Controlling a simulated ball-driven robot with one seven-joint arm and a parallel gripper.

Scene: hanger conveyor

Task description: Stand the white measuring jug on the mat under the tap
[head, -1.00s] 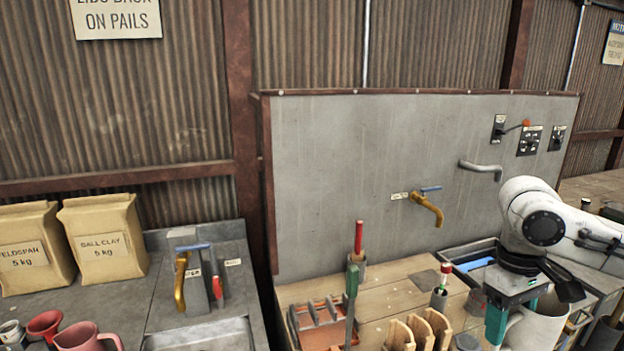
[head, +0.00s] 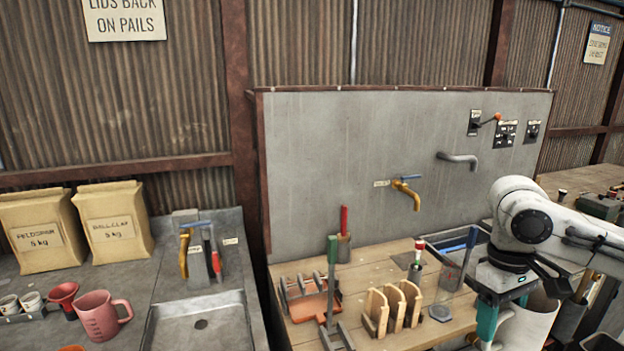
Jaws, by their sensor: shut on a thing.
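The white measuring jug (head: 529,328) is at the lower right of the head view, held upright or nearly so. My gripper (head: 489,325), with teal fingers, is shut on it at the handle side; the exact grip is partly hidden, and the jug's base is cut off by the frame. A brass tap with a blue lever (head: 406,192) sticks out of the grey panel. A small dark square mat (head: 403,260) lies on the wooden worktop below this tap, with nothing standing on it. My gripper and jug are to the right of the mat and nearer to me.
A pink jug (head: 100,316) stands left.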

